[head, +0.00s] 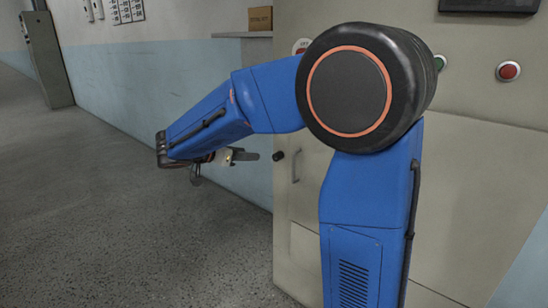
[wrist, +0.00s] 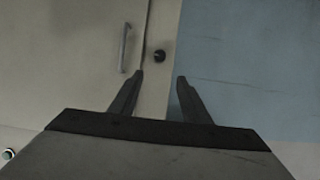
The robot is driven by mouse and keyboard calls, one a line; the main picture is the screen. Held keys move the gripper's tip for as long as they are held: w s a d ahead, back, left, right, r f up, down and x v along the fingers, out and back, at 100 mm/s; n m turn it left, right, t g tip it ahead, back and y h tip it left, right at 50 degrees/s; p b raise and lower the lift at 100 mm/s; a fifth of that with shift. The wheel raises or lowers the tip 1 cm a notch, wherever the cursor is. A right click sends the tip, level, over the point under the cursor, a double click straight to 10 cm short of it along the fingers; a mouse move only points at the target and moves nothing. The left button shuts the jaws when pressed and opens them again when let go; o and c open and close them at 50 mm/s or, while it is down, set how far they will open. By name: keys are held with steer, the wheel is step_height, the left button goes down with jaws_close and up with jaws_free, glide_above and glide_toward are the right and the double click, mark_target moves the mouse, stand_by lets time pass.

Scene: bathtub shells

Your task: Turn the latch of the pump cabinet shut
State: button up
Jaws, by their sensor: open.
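The pump cabinet (head: 300,220) is a beige cabinet with a door, partly hidden behind my blue arm in the head view. Its latch is a small dark knob (head: 278,156) near the cabinet's left edge. In the wrist view the latch (wrist: 159,56) sits beside the door seam, just beyond the fingertips and between their lines. Which way the latch is turned is too small to tell. My gripper (head: 256,157) points at the latch from the left, apart from it. In the wrist view my gripper (wrist: 160,79) is open and empty.
A vertical door handle (wrist: 124,47) is left of the latch in the wrist view; it also shows in the head view (head: 295,166). A red button (head: 509,71) and a green button (head: 440,63) are higher on the cabinet. Grey floor (head: 120,220) lies clear at left.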

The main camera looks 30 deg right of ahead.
mark_target(275, 156)
steer(key=x, duration=1.6)
steer(key=shift+f, duration=0.15)
steer(key=c, duration=1)
steer(key=shift+c, duration=0.2)
